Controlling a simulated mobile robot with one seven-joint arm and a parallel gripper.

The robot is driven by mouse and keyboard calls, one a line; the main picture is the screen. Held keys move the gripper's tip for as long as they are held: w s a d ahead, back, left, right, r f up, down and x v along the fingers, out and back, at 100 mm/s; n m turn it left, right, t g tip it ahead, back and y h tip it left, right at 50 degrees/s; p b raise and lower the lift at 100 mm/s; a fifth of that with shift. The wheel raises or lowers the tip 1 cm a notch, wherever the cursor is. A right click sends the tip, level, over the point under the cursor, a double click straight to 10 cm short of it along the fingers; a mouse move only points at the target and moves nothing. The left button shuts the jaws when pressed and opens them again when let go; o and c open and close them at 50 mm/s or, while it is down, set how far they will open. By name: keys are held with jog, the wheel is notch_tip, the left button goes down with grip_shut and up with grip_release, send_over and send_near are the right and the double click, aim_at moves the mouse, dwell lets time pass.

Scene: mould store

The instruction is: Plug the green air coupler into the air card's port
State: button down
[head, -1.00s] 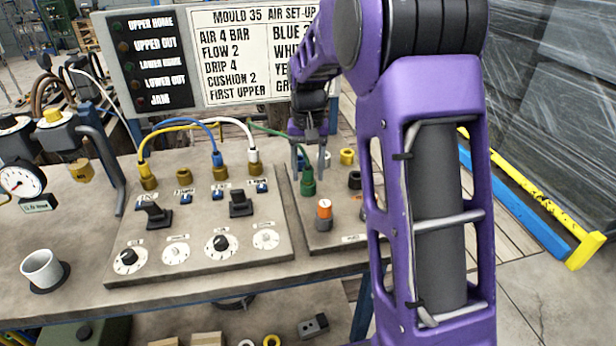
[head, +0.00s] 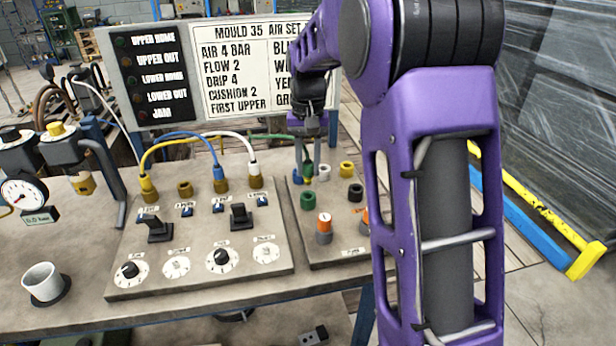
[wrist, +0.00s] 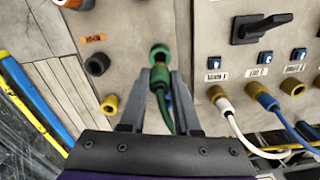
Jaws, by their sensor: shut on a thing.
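My gripper (head: 309,175) is shut on the green air coupler (head: 308,168), whose green hose runs back to the left. In the wrist view the coupler (wrist: 161,76) sits between the fingers, its brass end beside a green socket (wrist: 158,53). In the head view the green socket (head: 308,200) stands in front of the coupler, its mouth open and empty. On the left panel, yellow, blue and white couplers sit on brass ports; one brass port (head: 185,188) between yellow and blue is empty. The air card (head: 243,62) is partly hidden by my arm, including its colour lines.
The right panel also bears yellow (head: 346,170) and black (head: 355,192) sockets and an orange-topped knob (head: 324,224). Hoses arch over the left panel (head: 130,283). A gauge (head: 22,192) and white cup (head: 42,282) stand at the left.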

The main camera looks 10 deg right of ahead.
jog(key=w+a+r+n+p, duration=0.1)
jog(key=w+a+r+p, duration=0.15)
jog(key=w+a, duration=0.2)
jog(key=w+a+r+n+p, duration=0.1)
jog(key=w+a+r, duration=0.2)
jog(key=a, duration=0.3)
jog(key=w+a+f+n+p, duration=0.1)
jog(key=w+a+n+p, duration=0.1)
jog(key=a, duration=0.8)
jog(key=w+a+f+n+p, duration=0.1)
jog(key=a+f+n+p, duration=0.1)
jog(key=a, duration=0.7)
jog(key=shift+w+f, duration=0.15)
jog(key=shift+f, duration=2.4)
jog(key=shift+f, duration=1.3)
jog(key=shift+c, duration=0.8)
grip_release()
